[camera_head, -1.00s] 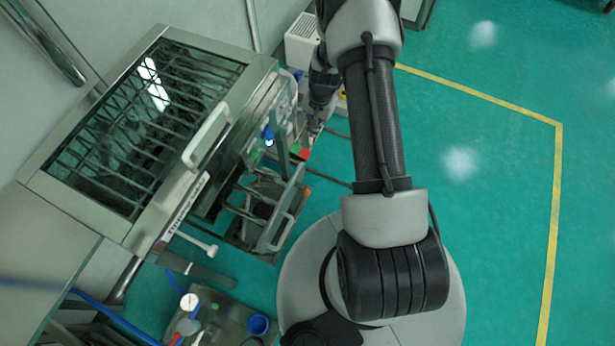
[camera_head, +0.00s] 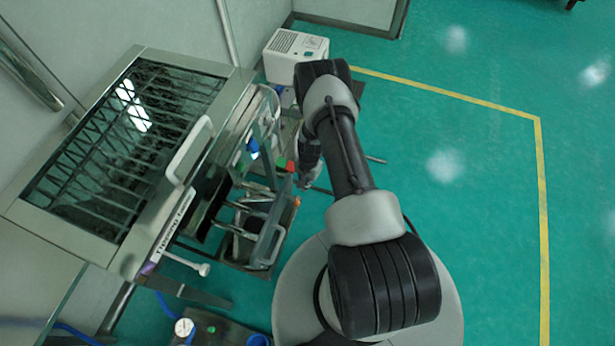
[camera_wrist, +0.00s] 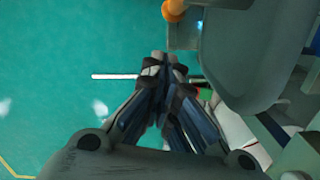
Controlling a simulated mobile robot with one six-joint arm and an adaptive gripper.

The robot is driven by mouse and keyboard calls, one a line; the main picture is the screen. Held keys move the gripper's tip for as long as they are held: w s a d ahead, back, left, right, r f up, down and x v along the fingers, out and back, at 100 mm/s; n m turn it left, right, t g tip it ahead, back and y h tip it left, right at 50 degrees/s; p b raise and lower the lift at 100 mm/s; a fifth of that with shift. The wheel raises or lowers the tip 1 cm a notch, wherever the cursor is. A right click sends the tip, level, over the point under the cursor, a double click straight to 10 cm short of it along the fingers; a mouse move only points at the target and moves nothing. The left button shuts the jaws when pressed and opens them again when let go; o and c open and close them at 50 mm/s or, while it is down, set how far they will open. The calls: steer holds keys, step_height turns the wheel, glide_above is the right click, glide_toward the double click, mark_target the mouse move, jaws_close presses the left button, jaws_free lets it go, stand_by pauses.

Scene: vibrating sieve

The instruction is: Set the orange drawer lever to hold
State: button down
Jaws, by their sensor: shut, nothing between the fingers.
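The orange lever tip (camera_head: 297,201) shows as a small spot at the right edge of the open drawer (camera_head: 268,245) in the head view. In the wrist view an orange knob (camera_wrist: 175,9) sits at the top edge, against a grey curved part. My gripper (camera_wrist: 165,60) is shut and empty there, its fingertips together a little below the knob and apart from it in the picture. In the head view my gripper (camera_head: 304,183) is small, partly hidden by my arm, just above the orange tip. The lever's full length and any hold marking cannot be made out.
The sieve machine (camera_head: 238,85) with its glass lid stands left of my arm. A red block (camera_head: 290,166) and a blue knob (camera_head: 253,145) are close by. A thin pale rod (camera_wrist: 112,76) lies behind my fingertips. Open green floor (camera_head: 480,230) is at the right.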

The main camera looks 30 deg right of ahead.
mark_target(295, 201)
steer(key=shift+s+a, duration=0.35)
steer(key=shift+a, duration=0.4)
steer(key=shift+s+a, duration=0.35)
steer(key=shift+a, duration=0.35)
steer(key=shift+s+a+f+g+y+b, duration=0.4)
steer(key=shift+s+a+f+y+b, duration=0.15)
steer(key=shift+b, duration=1.05)
steer(key=shift+w, duration=0.1)
